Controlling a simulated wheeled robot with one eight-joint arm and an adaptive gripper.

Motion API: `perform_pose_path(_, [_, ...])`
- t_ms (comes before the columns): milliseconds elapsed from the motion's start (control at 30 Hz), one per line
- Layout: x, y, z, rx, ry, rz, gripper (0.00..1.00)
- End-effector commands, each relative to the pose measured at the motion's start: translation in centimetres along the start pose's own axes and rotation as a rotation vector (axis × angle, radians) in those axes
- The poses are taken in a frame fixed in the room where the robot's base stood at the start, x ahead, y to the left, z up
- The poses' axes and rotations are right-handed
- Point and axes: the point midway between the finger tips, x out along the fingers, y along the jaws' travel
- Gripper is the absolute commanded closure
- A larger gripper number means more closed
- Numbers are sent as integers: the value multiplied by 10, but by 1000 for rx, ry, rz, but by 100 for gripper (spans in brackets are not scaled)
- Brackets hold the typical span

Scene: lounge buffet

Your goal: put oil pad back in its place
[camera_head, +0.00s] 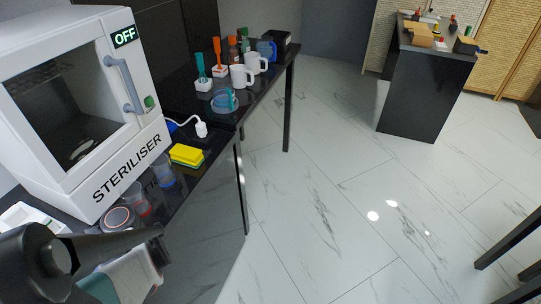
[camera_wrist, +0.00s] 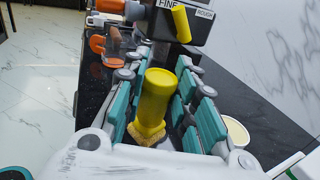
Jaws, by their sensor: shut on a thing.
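In the wrist view a yellow bottle-shaped piece with a tan, sponge-like pad at its foot, seemingly the oil pad (camera_wrist: 155,100), stands between the teal finger pads of my gripper (camera_wrist: 158,105). My gripper is shut on it. In the head view my gripper (camera_head: 135,272) is at the lower left, by the counter's front edge below the steriliser. The held piece cannot be made out there. Its place cannot be identified for certain.
A white steriliser (camera_head: 100,130) reading OFF stands on the dark counter. Clear cups (camera_head: 163,172), a yellow sponge (camera_head: 187,154) and white mugs (camera_head: 242,77) line the counter. A dark FINE/ROUGH machine (camera_wrist: 183,20) is ahead in the wrist view. The marble floor (camera_head: 330,200) is open.

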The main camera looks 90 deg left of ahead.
Motion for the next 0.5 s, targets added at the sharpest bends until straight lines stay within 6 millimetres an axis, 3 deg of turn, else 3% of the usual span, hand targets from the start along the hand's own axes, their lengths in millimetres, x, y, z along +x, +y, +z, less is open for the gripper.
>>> perform_pose_path(200, [0, 0, -35, 0, 0, 0, 100])
perform_pose_path(500, [0, 0, -37, 0, 0, 0, 100])
